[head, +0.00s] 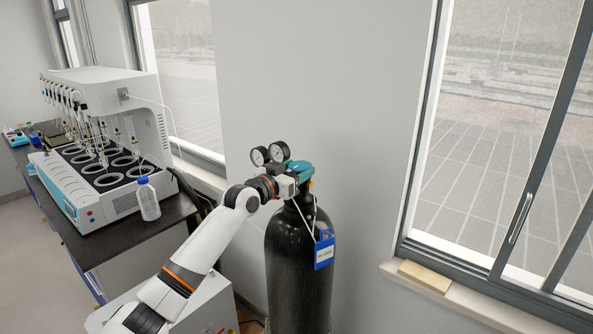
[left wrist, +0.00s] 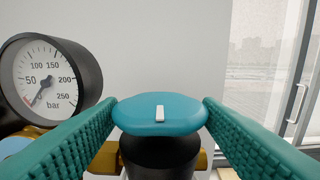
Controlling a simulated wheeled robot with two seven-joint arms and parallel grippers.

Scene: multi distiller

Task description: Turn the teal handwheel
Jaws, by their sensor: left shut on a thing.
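The teal handwheel (left wrist: 160,116) sits on top of the black gas cylinder (head: 299,260), with a white mark on its upper face. It also shows in the head view (head: 301,170), partly behind my gripper. My left gripper (head: 288,184) reaches in from the left at the handwheel's height. In the left wrist view its green ribbed fingers (left wrist: 160,120) lie on either side of the handwheel, touching its rim, and are shut on it. My right gripper is in neither view.
Two pressure gauges (head: 268,153) stand beside the handwheel; one fills the left of the left wrist view (left wrist: 45,80). A blue tag (head: 324,250) hangs on the cylinder. A bench at left holds a distiller (head: 110,130) and a bottle (head: 147,200). A wall stands behind the cylinder.

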